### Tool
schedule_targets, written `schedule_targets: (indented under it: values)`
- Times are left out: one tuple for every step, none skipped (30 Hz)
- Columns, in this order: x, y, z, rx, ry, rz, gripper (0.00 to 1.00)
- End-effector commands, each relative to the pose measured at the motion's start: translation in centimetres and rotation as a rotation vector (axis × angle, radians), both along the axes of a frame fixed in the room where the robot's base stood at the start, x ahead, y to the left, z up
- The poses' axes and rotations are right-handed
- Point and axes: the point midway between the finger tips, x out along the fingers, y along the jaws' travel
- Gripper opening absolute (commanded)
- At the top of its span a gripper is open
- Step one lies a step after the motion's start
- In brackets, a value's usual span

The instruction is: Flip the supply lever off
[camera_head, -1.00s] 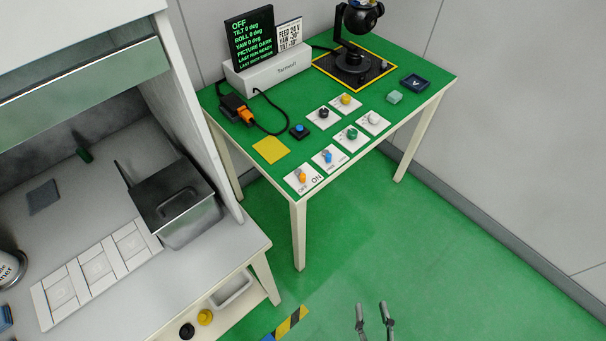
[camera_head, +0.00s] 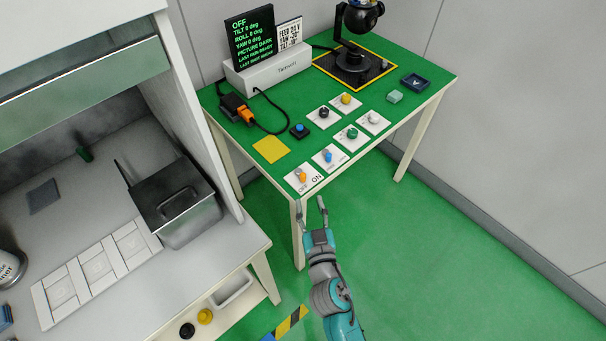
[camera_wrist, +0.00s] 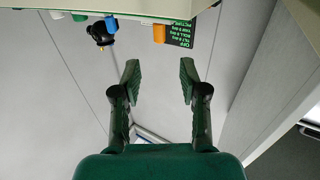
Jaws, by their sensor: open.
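The supply lever (camera_head: 302,177), with an orange handle, sits on a white plate marked OFF and ON at the front left corner of the green table. Which way it is thrown is too small to tell. In the wrist view an orange handle (camera_wrist: 159,33) shows at the table edge, seen upside down. My gripper (camera_head: 310,201) is open and empty, in front of the table's near corner and apart from the lever. In the wrist view its two fingers (camera_wrist: 160,75) stand wide apart. The display (camera_head: 250,40) reads OFF at the top.
A blue lever plate (camera_head: 329,157) sits close right of the orange one, with several knob plates behind. A yellow square (camera_head: 271,150) and a blue button (camera_head: 299,131) lie nearby. The gimbal camera (camera_head: 358,45) stands behind. A grey bench (camera_head: 190,270) is at left; floor at right is clear.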

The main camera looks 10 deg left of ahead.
Motion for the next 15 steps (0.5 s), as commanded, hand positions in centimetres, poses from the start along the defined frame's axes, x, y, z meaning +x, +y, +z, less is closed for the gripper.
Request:
schedule_targets:
  values:
    - [0.4,0.1,0.1,0.000,-0.001,-0.001,0.43]
    - [0.8,0.2,0.1,0.002,-0.002,-0.001,0.43]
    - [1.2,0.4,0.1,0.002,-0.002,-0.001,0.43]
    - [1.6,0.6,0.1,0.000,-0.001,-0.001,0.43]
    - [2.1,0.7,0.1,0.003,-0.001,-0.001,0.43]
    - [2.7,1.0,0.2,0.001,-0.003,-0.001,0.43]
    - [3.2,1.1,0.1,0.002,0.000,-0.001,0.43]
    - [3.6,1.3,0.1,0.002,-0.002,-0.001,0.43]
    - [4.3,1.6,0.1,0.002,-0.002,-0.001,0.43]
    - [4.7,1.8,0.1,0.002,0.000,-0.001,0.43]
    - [5.2,1.9,0.1,0.001,-0.002,-0.001,0.43]
    - [5.8,2.2,0.1,0.000,-0.001,-0.001,0.43]
    - [6.2,2.3,0.1,0.001,-0.001,-0.001,0.43]
    - [6.7,2.5,0.1,0.001,-0.001,-0.001,0.43]
    - [7.2,2.7,0.1,0.000,0.000,-0.001,0.43]
